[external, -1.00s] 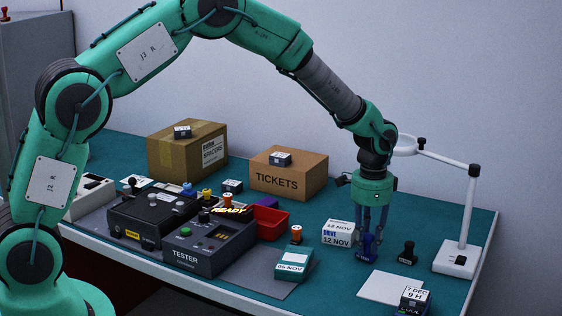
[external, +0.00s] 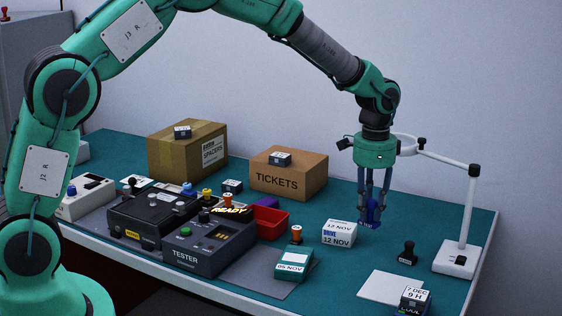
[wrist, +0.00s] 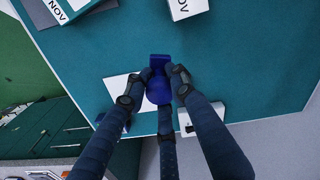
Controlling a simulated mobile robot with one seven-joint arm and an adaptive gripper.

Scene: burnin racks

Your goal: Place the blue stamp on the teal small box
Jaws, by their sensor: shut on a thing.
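The blue stamp (external: 373,216) is held between the fingers of my gripper (external: 372,207), raised above the table and upright. It also shows between the fingertips in the wrist view (wrist: 158,88). The teal small box (external: 293,265), with a white "05 NOV" label, sits on the table left of my gripper. Part of it shows at the top left of the wrist view (wrist: 64,12). A stamp with an orange knob (external: 296,233) stands at the teal box's far side; I cannot tell whether it rests on the box.
A white "12 NOV" box (external: 339,233) stands between the teal box and my gripper. A black stamp (external: 408,253), a white sheet (external: 383,287) and a white lamp (external: 457,258) are to the right. A grey tester (external: 208,250) and red bin (external: 272,224) are left.

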